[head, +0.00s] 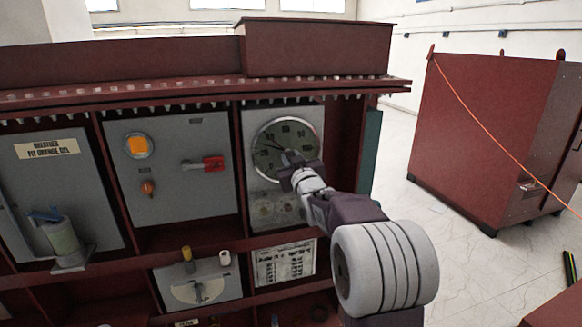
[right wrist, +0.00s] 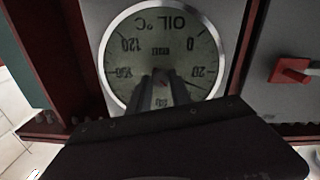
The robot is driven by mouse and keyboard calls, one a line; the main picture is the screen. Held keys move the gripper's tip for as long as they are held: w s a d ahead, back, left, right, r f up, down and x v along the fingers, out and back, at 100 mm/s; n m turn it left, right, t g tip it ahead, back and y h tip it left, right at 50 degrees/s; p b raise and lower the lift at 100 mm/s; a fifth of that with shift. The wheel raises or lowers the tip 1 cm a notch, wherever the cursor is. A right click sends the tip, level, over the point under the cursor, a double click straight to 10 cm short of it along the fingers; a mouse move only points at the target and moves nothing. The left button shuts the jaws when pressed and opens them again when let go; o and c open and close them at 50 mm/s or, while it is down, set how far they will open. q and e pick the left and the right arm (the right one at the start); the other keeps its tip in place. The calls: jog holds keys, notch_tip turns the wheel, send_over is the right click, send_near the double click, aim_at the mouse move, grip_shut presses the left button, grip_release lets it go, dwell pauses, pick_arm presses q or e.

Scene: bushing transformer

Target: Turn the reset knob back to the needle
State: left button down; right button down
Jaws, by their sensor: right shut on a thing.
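The round oil temperature gauge (head: 272,135) has a pale dial and a silver rim, on a grey panel at the right of the cabinet. It also fills the upper middle of the right wrist view (right wrist: 125,62), marked OIL °C. A thin dark needle (head: 268,143) points to the upper left in the head view. My right gripper (head: 291,161) reaches the dial's centre from the lower right. Its fingers (right wrist: 161,80) are shut on the reset knob at the centre. The knob is mostly hidden between the fingertips, so its angle is unclear. My left gripper is not in view.
Left of the gauge, a grey panel (head: 165,210) carries an orange lamp (head: 139,145), a red-handled switch (head: 213,163) and an orange knob (head: 147,188). A label plate (head: 284,263) sits below the gauge.

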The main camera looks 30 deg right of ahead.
jog(key=shift+f+n+b, duration=0.1)
jog(key=shift+n+b, duration=1.55)
jog(key=shift+n, duration=0.25)
jog(key=c, duration=1.2)
grip_release()
jog(key=shift+s, duration=0.3)
jog(key=b+v, duration=0.1)
jog(key=v, duration=0.7)
jog(key=shift+s+b, duration=0.15)
jog(key=shift+b, duration=0.2)
